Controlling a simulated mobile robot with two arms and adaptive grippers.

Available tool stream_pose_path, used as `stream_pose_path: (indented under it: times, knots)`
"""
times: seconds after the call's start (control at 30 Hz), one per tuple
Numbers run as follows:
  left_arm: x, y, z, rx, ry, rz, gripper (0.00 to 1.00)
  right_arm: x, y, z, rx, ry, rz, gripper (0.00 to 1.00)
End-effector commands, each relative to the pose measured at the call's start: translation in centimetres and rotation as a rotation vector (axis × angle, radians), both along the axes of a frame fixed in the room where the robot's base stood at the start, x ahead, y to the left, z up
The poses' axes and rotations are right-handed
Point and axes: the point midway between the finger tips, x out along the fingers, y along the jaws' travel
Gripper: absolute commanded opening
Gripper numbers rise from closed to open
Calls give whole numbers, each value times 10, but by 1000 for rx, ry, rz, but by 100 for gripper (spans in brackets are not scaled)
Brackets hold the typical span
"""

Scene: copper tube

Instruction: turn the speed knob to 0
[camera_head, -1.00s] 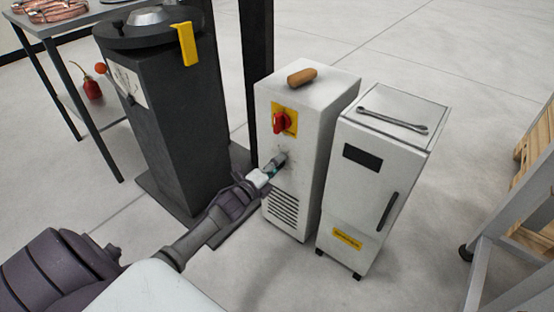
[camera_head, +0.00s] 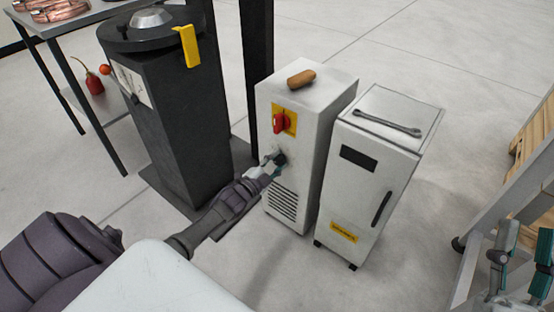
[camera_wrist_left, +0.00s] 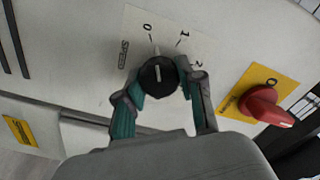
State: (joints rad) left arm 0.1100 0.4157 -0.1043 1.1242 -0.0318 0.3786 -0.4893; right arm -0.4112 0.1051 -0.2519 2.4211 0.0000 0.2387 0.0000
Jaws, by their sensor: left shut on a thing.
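The black speed knob (camera_wrist_left: 158,76) is on the white cabinet's front, and its white pointer line points up in the left wrist view, toward the side of the marks 0 and 1. The SPEED scale (camera_wrist_left: 124,54) reads 0, 1, 2 around it. My left gripper (camera_head: 277,162) has its fingers on both sides of the knob; in the left wrist view they (camera_wrist_left: 162,95) are shut on it. The knob is small and partly covered in the head view. My right gripper (camera_head: 524,236) is at the lower right, fingers apart and empty.
A red switch (camera_head: 281,122) on a yellow plate sits above the knob. A wooden-coloured handle (camera_head: 301,78) lies on the white cabinet (camera_head: 325,95). A second cabinet (camera_head: 372,185) with a wrench (camera_head: 388,123) stands right. A dark pedestal (camera_head: 180,125) stands left.

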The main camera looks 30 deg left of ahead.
Motion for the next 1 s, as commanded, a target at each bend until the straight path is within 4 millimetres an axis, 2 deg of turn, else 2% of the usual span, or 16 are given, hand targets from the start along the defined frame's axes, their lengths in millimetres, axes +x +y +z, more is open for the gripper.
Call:
stream_pose_path:
  times: [0.33, 0.9, 0.93, 1.0]
  knots:
    - [-1, 0, -1, -144, 14, 0, 3, 13, 1, -18, -38, 134, -8, 40]
    - [-1, 1, -1, -174, 17, 1, 3, 16, 1, -23, -46, 159, -9, 40]
    - [-1, 1, -1, -174, 17, 1, 43, 16, 1, -23, -46, 159, -9, 40]
    - [-1, 0, -1, -173, 17, 1, 54, 16, 1, -23, -45, 159, -8, 40]
